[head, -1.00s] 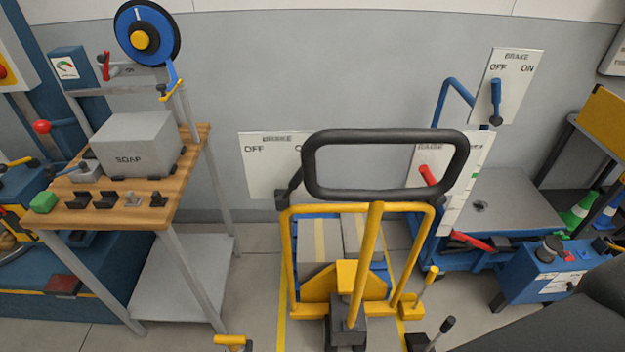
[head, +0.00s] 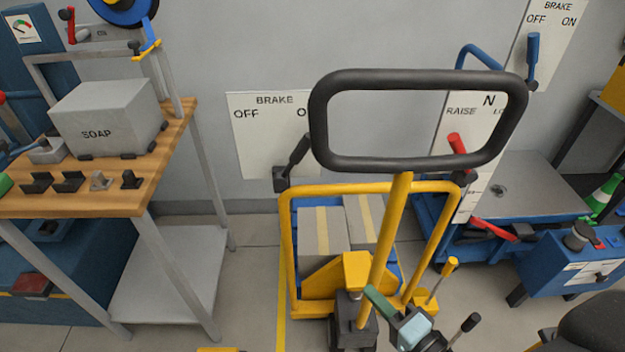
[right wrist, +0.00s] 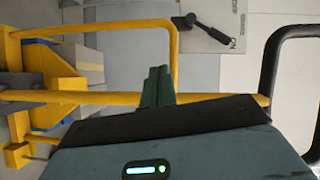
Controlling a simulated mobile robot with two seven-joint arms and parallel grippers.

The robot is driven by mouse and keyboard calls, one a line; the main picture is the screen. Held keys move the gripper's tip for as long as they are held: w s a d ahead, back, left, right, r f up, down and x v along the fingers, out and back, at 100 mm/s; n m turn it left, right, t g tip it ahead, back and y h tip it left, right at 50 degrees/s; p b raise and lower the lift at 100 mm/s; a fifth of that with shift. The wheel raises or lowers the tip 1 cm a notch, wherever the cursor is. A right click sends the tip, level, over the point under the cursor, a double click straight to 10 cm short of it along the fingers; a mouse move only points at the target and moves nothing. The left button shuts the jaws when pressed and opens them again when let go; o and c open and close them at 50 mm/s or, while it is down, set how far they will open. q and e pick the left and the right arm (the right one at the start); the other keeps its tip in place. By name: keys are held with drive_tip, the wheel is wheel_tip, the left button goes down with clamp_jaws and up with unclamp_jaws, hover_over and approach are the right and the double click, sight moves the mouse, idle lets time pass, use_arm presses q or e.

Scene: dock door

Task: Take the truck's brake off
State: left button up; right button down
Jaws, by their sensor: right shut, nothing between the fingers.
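The yellow hand truck (head: 287,245) stands in the middle, with a black loop handle (head: 318,110) on top. Its black brake lever (head: 297,155) sits at the left top corner of the frame, tilted up and right. Behind it is a white BRAKE plate (head: 255,150) with OFF at left; the ON side is partly hidden by the loop handle. The lever also shows in the right wrist view (right wrist: 203,30). My right gripper (head: 373,292) is shut and empty, low by the truck's yellow shaft, below and right of the lever. My left gripper is out of view.
A wooden bench (head: 100,205) with a SOAP box (head: 108,118) stands at left. At right are a blue lift cart (head: 530,190), with its own red lever (head: 457,143), and a blue box (head: 570,270). Another BRAKE plate with a blue lever (head: 532,60) is upper right.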

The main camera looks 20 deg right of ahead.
drive_tip(key=w+d+r+m+t+b, duration=0.1)
drive_tip(key=w+r+m+t+b, duration=0.2)
drive_tip(key=r+m, duration=0.4)
drive_tip(key=w+r+t, duration=0.1)
drive_tip(key=w, duration=0.1)
drive_tip(key=shift+w+d+m+y, duration=0.3)
drive_tip(key=shift+w+d, duration=0.05)
drive_tip(key=shift+w, duration=0.05)
drive_tip(key=p, duration=0.2)
approach(295, 159)
drive_tip(key=w+d+r, duration=0.2)
drive_tip(key=w, duration=0.5)
drive_tip(key=shift+s+a+r, duration=0.1)
